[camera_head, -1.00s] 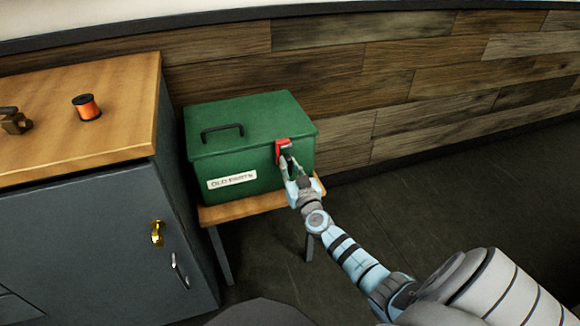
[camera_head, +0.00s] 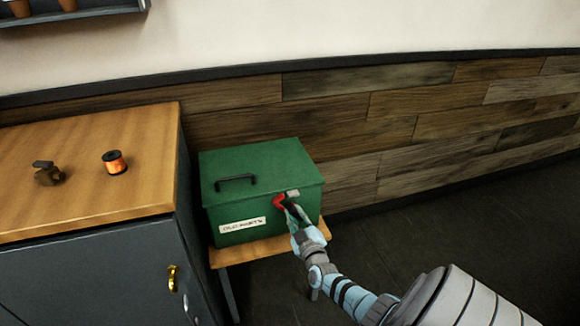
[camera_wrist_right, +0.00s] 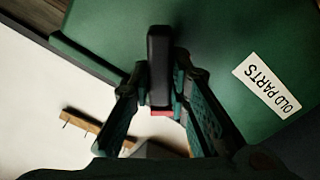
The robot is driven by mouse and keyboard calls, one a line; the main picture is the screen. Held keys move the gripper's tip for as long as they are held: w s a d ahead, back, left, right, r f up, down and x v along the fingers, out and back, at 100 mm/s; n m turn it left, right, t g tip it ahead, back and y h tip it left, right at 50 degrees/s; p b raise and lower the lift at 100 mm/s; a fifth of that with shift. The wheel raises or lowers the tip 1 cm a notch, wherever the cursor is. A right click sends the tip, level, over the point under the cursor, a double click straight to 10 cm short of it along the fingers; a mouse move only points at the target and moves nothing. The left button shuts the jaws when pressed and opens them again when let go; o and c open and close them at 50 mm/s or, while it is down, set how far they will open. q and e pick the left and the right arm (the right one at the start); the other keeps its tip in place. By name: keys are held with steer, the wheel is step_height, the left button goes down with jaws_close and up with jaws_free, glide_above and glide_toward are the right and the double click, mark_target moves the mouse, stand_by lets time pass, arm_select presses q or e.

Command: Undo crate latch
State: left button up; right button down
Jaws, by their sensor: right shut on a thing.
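The green crate (camera_head: 262,170) has a black lid handle (camera_head: 236,182) and an "OLD PARTS" label (camera_head: 242,226). On its front, toward the right, is a red latch (camera_head: 279,200) beside a small grey plate (camera_head: 293,193) at the lid edge. The latch looks swung down from the plate. My right gripper (camera_head: 289,212) is at the crate front, shut on the latch. In the right wrist view, a black bar (camera_wrist_right: 159,60) with a red part (camera_wrist_right: 162,112) below lies between its fingers. The lid looks closed. My left gripper is out of view.
The crate stands on a low wooden bench (camera_head: 230,255). Left of it is a grey cabinet with a wooden top (camera_head: 90,165), holding an orange spool (camera_head: 114,162) and a brown metal part (camera_head: 47,173). A wood-panelled wall (camera_head: 340,140) runs behind. Dark floor is clear at right.

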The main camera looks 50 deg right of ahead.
steer(key=n+p, duration=0.1)
steer(key=n, duration=0.2)
steer(key=shift+a+n+p, duration=0.1)
steer(key=shift+n+p, duration=0.2)
steer(key=shift+f+n, duration=0.15)
steer(key=shift+n, duration=0.85)
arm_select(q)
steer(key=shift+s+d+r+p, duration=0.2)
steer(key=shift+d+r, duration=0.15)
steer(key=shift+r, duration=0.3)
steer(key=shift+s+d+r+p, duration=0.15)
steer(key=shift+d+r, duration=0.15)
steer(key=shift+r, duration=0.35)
arm_select(e)
steer(key=shift+f+n, duration=0.1)
steer(key=shift+n, duration=0.5)
steer(key=c, duration=1.5)
jaws_free()
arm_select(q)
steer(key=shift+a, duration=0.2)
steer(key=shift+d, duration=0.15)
arm_select(e)
steer(key=v, duration=1.2)
steer(key=shift+a, duration=0.1)
